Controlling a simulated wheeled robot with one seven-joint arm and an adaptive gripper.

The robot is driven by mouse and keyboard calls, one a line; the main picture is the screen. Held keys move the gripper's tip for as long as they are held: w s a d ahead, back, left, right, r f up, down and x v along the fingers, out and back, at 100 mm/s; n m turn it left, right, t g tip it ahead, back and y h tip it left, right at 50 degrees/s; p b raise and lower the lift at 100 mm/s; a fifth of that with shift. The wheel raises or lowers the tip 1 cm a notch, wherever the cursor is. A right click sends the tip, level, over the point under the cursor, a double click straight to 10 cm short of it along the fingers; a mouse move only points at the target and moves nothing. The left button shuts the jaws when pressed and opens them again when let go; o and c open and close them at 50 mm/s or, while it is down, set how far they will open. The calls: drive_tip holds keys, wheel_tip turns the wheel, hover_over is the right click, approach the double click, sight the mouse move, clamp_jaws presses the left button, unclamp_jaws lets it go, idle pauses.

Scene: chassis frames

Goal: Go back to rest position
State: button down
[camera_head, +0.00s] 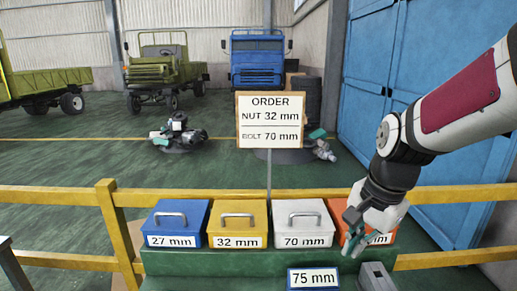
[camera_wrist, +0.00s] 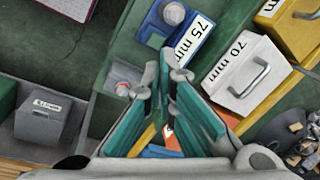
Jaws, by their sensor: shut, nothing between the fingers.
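My gripper (camera_head: 353,238) hangs at the right of the head view, in front of the orange box (camera_head: 343,222), and hides much of that box and its label. It points downward with no object visible in it. In the wrist view, the teal-padded fingers of my gripper (camera_wrist: 166,72) come together at the tips with nothing held. Parts of orange and blue show behind the fingers there.
Blue 27 mm (camera_head: 160,222), yellow 32 mm (camera_head: 222,225) and white 70 mm (camera_head: 288,225) lidded boxes stand in a row on a green bench. A 75 mm label (camera_head: 314,279) is at the front. A yellow rail (camera_head: 60,195) runs behind. An order sign (camera_head: 270,119) stands above.

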drive_tip(key=s+r+n+t, duration=0.1)
drive_tip(key=s+r+n, duration=0.3)
drive_tip(key=s, duration=0.3)
drive_tip(key=s+r+n+t+h, duration=0.1)
drive_tip(key=s+r+n+t, duration=0.1)
drive_tip(key=s+r+n, duration=0.2)
drive_tip(key=s+n, duration=0.3)
drive_tip(key=s, duration=0.1)
drive_tip(key=shift+a+r+t, duration=0.2)
drive_tip(key=shift+t, duration=0.1)
